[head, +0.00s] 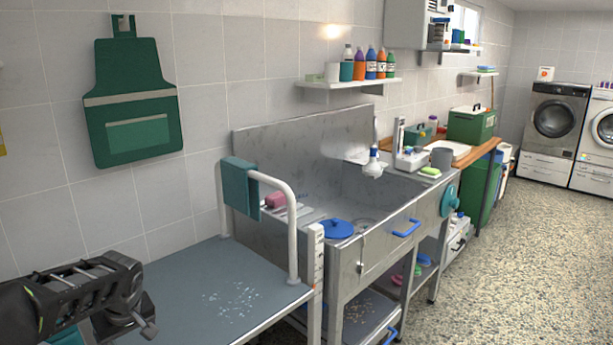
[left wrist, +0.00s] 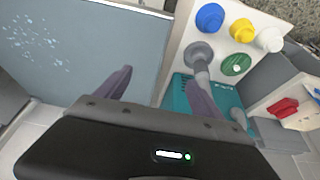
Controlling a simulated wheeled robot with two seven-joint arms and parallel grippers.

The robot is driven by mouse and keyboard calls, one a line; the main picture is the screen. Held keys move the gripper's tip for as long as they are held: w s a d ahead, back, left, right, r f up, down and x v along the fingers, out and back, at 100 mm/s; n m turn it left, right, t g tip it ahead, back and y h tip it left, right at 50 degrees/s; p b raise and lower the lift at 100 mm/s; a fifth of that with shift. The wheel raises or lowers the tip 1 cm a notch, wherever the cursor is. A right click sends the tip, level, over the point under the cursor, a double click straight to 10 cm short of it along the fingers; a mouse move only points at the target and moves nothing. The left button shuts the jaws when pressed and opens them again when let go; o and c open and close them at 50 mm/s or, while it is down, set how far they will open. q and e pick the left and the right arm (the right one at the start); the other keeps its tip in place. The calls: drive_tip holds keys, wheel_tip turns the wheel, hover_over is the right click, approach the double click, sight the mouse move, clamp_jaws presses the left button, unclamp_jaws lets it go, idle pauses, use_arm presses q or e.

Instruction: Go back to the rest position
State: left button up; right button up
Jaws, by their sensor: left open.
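My left arm comes in at the lower left of the head view, above the near left end of the grey-blue table (head: 180,290). In the left wrist view my left gripper (left wrist: 160,90) has its two fingers spread apart, with nothing between them. The same table top (left wrist: 70,50), with white specks, lies beyond the left finger. A white surface with several coloured round tops (left wrist: 210,17) lies beyond the right finger. My right gripper is in neither view.
A teal towel (head: 240,188) hangs on the table's white rail (head: 275,185). The steel tub (head: 300,150) stands beyond it, with a blue lid (head: 335,228) on its near end. A green apron (head: 130,100) hangs on the wall. The speckled floor (head: 520,260) at right is clear.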

use_arm(q)
drive_tip(key=w+d+f+m+t+h, duration=0.3)
drive_tip(key=w+d+f+m, duration=0.15)
drive_tip(key=d, duration=0.45)
drive_tip(key=s+d+f+m+h, duration=0.3)
drive_tip(key=d+f, duration=1)
drive_tip(key=s+d+f+g, duration=0.1)
drive_tip(key=s+d+f, duration=0.3)
drive_tip(key=s, duration=0.5)
drive_tip(key=s+d+f+g+h+p, duration=0.1)
drive_tip(key=s+d+f+g, duration=0.1)
drive_tip(key=s+d+f, duration=0.3)
drive_tip(key=s+d+f+g+p, duration=0.1)
drive_tip(key=s+d+f, duration=0.4)
drive_tip(key=s, duration=0.7)
drive_tip(key=shift+s+d+f+m+g+h, duration=0.15)
drive_tip(key=shift+s+f+m+g+h, duration=0.1)
drive_tip(key=shift+s+m+g+h, duration=0.3)
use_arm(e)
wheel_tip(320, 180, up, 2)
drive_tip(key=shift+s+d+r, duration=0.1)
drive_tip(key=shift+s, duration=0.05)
use_arm(q)
drive_tip(key=shift+w, duration=0.15)
